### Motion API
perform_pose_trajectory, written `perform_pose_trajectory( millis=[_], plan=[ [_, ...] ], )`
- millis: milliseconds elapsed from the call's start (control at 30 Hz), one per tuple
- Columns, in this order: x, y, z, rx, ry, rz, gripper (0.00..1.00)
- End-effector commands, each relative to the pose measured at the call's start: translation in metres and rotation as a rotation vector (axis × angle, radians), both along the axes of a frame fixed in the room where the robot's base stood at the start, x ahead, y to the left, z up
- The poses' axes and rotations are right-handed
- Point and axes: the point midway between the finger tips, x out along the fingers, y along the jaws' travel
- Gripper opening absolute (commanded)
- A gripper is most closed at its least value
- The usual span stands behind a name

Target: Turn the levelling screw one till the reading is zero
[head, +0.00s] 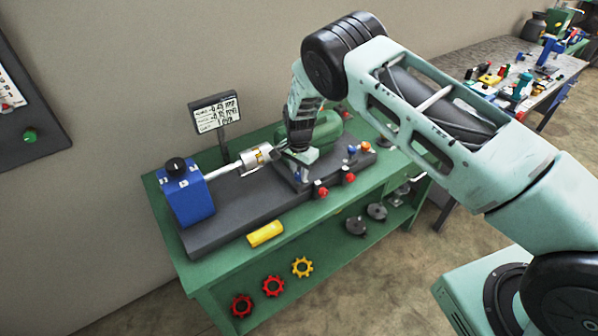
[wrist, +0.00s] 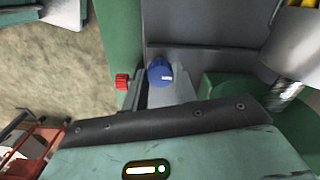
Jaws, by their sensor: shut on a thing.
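A blue knob with a white mark, a levelling screw by its look, shows in the wrist view (wrist: 158,70). My gripper (head: 300,174) is low over the dark machine base (head: 245,202), and its jaws (wrist: 162,86) are shut on the blue knob. In the head view my gripper mostly hides this knob. No number on the knob is readable. A small display (head: 215,112) on a post behind the base shows several lines; the top one looks like a negative value near -0.49, but the digits are blurred.
Red knobs (head: 320,191) stand along the base's front edge; one is close to my gripper in the wrist view (wrist: 122,81). Another blue knob (head: 352,150) is farther right. A blue block with a black dial (head: 187,198) is at left. A yellow block (head: 265,234) lies in front.

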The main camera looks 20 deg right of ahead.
Motion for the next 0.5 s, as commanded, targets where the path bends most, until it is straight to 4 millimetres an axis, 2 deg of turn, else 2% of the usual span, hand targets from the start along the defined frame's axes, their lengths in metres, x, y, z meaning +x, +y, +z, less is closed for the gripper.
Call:
perform_pose_trajectory(
  millis=[267, 500],
  plan=[
    [0.0001, 0.0002, -0.0020, 0.001, 0.000, 0.053, 0.05],
    [0.0003, 0.0001, -0.0043, 0.002, -0.001, 0.208, 0.05]
  ],
)
